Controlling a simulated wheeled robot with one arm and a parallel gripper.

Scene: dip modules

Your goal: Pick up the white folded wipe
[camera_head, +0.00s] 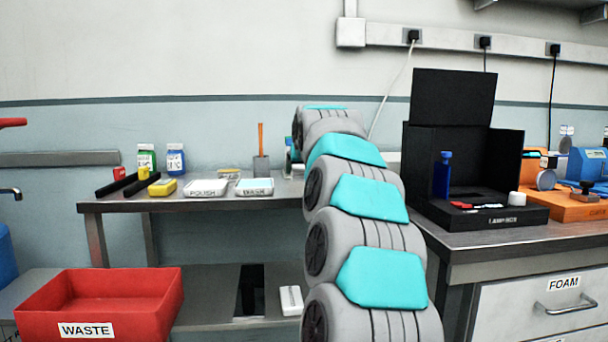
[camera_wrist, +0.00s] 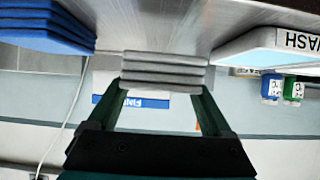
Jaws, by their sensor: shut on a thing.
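The white folded wipe (camera_wrist: 165,72) looks pale grey and layered in the wrist view. My gripper (camera_wrist: 164,90) is shut on it, with one dark green finger at each end. The wrist picture is upside down, with the steel table top along its upper side. The wipe overlaps the table in this view, and I cannot tell whether it touches it. In the head view my arm hides the gripper and the wipe.
A blue folded stack (camera_wrist: 45,25) and a tray marked WASH (camera_wrist: 265,45) lie on either side. In the head view, trays marked POLISH (camera_head: 205,190) and WASH (camera_head: 255,188) sit left of my arm. A black lamp box (camera_head: 480,205) stands right; a red WASTE bin (camera_head: 100,300) is lower left.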

